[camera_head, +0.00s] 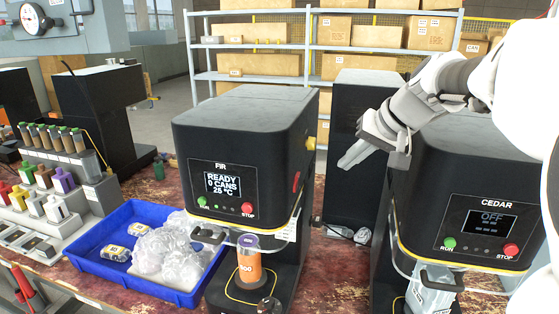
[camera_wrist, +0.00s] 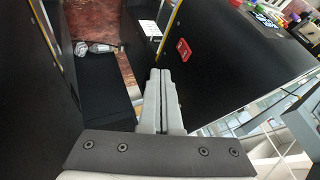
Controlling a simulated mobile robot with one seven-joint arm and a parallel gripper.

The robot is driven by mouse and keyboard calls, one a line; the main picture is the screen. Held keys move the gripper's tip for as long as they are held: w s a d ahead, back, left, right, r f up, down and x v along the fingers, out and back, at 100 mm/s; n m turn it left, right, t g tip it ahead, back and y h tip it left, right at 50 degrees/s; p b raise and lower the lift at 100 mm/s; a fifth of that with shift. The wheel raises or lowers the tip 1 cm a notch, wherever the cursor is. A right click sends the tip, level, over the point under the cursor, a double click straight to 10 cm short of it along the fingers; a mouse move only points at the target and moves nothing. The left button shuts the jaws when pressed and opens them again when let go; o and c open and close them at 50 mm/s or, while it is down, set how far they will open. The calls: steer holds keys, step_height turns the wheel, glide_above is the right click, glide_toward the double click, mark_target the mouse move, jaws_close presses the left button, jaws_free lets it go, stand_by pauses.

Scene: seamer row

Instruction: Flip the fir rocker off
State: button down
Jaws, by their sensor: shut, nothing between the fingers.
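The FIR machine (camera_head: 246,150) is a black seamer; its lit screen (camera_head: 223,185) reads READY, 0 CANS, 25 °C. A red rocker (camera_head: 296,182) sits on its right side face. In the wrist view the red rocker (camera_wrist: 184,49) lies up and to the right of my fingertips, with a small light mark at each end. My gripper (camera_head: 346,164) is shut and empty, in the gap between FIR and the CEDAR machine (camera_head: 450,165). In the wrist view my gripper (camera_wrist: 161,72) points toward the gap, apart from the rocker.
CEDAR's screen (camera_head: 485,220) reads OFF. An orange can (camera_head: 249,268) stands under FIR's head. A blue tray (camera_head: 130,215) with bagged items lies left of FIR. A black cabinet (camera_head: 357,110) stands behind the gap. Shelves with cartons (camera_head: 270,65) are at the back.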

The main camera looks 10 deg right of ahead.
mark_target(297, 182)
steer(key=w+a+f+p, duration=0.1)
steer(key=w+a+f, duration=0.5)
steer(key=shift+w+a+f+p, duration=0.25)
steer(key=shift+w+f+p, duration=0.05)
steer(key=shift+p, duration=0.05)
steer(key=shift+w+a+r, duration=0.1)
steer(key=shift+a, duration=0.2)
steer(key=shift+r, duration=0.1)
steer(key=shift+r+p, duration=0.4)
steer(key=shift+r, duration=0.3)
steer(key=shift+d, duration=0.15)
